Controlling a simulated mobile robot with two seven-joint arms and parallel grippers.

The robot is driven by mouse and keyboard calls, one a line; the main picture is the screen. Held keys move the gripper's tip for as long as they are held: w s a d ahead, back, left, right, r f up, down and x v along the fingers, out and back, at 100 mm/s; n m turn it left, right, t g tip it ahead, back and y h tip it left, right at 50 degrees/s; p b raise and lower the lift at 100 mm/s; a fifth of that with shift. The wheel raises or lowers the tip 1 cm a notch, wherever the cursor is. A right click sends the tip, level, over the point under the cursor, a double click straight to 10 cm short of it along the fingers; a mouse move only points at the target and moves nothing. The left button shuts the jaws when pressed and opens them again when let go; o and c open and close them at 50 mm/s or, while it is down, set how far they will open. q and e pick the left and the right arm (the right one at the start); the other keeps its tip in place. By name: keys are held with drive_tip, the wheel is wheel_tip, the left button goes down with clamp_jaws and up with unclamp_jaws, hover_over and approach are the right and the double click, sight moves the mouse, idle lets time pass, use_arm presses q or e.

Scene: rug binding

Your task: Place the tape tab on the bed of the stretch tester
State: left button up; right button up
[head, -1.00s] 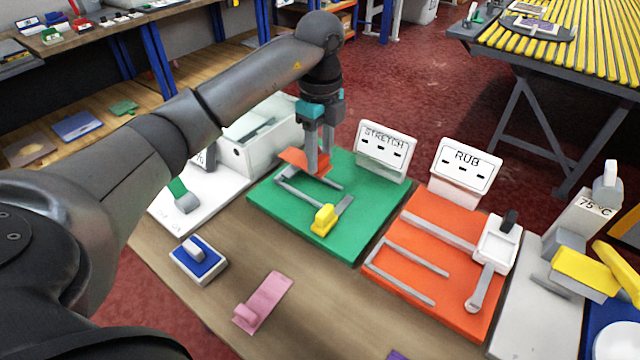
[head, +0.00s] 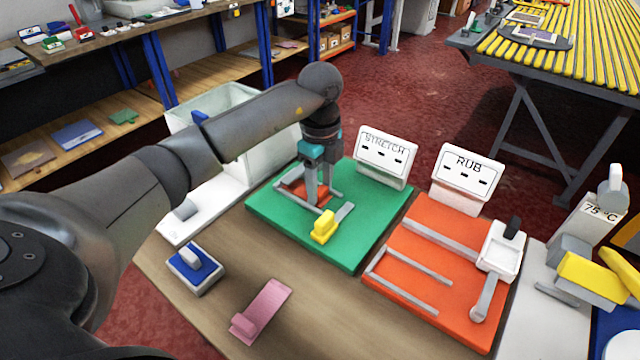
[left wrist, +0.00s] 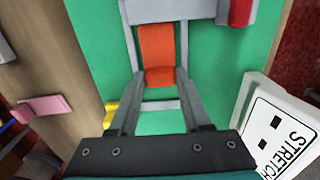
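The tape tab, an orange strip with a raised grip, lies between grey rails on the green bed of the stretch tester (head: 350,250). It shows in the head view (head: 294,189) and in the left wrist view (left wrist: 156,45). My left gripper (head: 321,200) points down over the bed, its fingers on either side of the tab's grip. In the left wrist view the fingertips (left wrist: 161,76) appear shut on this grip. The strip looks low, at the bed; whether it touches fully is unclear. The STRETCH sign (head: 386,150) stands behind the bed. My right gripper is not in view.
A yellow block (head: 323,227) sits at the rails' front end. The orange RUB tester (head: 405,250) is at the right. A blue-and-white block (head: 196,272) and a pink tab (head: 262,312) lie on the wooden table, with bare wood between them.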

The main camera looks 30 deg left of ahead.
sight(320, 189)
use_arm(q)
drive_tip(key=o, duration=0.4)
drive_tip(key=shift+c, duration=0.2)
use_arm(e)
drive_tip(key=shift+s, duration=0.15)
use_arm(q)
wheel_tip(320, 189, up, 6)
drive_tip(key=shift+r+p, duration=0.25)
drive_tip(key=shift+p, duration=0.55)
wheel_tip(320, 189, up, 6)
drive_tip(key=shift+f+p, duration=0.1)
drive_tip(key=shift+p, duration=0.5)
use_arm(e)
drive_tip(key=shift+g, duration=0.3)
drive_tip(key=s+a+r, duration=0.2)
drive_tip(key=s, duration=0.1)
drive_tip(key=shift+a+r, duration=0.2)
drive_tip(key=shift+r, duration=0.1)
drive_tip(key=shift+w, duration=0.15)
